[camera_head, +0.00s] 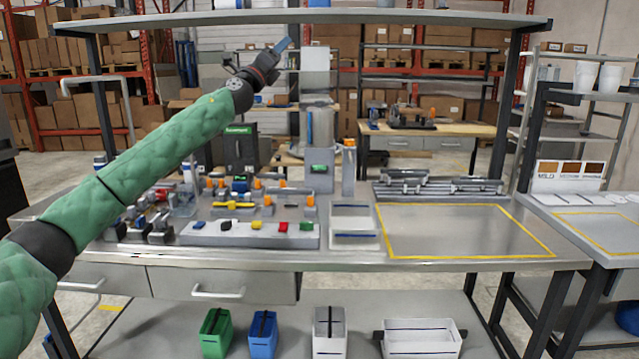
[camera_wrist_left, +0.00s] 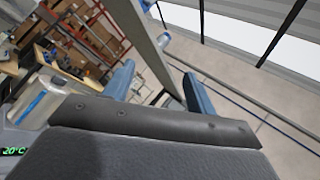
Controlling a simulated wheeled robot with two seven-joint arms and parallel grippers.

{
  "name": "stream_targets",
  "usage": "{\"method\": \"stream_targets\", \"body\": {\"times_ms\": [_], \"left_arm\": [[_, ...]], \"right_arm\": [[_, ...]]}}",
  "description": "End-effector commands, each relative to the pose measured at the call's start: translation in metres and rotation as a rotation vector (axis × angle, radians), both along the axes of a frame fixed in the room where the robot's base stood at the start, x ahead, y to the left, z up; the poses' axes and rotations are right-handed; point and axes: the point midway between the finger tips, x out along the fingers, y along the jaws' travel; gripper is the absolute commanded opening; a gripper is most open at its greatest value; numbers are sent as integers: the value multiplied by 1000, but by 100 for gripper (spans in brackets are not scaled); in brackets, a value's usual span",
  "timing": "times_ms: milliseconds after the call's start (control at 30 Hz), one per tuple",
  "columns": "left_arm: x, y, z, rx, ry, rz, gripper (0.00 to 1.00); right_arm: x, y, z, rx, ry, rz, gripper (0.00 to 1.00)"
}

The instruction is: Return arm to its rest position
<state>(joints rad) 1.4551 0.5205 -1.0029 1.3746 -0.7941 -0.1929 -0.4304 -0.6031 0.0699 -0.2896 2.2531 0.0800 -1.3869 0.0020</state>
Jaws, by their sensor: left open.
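My left arm, in a green padded sleeve, reaches from the lower left of the head view up over the workbench (camera_head: 340,262). My left gripper (camera_head: 282,46) is raised high above the bench, just below the overhead shelf (camera_head: 400,17) in the picture and left of the tall dispenser (camera_head: 319,125). In the left wrist view its two blue fingers (camera_wrist_left: 158,88) stand apart with nothing between them. The grey shelf edge (camera_wrist_left: 146,42) shows between and beyond the fingers; I cannot tell how close it is. My right gripper is in neither view.
A grey strip with coloured blocks (camera_head: 250,234) and several small fittings crowd the left of the bench. A yellow-outlined area (camera_head: 465,232) on the right is empty. Green (camera_head: 216,333), blue (camera_head: 263,334) and white (camera_head: 420,340) bins stand below. A side table (camera_head: 600,225) is at right.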

Motion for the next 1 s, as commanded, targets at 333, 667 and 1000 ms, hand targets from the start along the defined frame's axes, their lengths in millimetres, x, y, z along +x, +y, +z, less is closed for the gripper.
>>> {"method": "stream_targets", "body": {"times_ms": [333, 667, 1000], "left_arm": [[-66, -4, -16, -750, 233, -63, 56], [-122, -2, -133, -1274, 581, -23, 56], [-186, -3, -258, -1560, 897, 86, 56]], "right_arm": [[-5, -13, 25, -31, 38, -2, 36], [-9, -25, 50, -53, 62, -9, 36], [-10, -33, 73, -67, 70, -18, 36]]}}
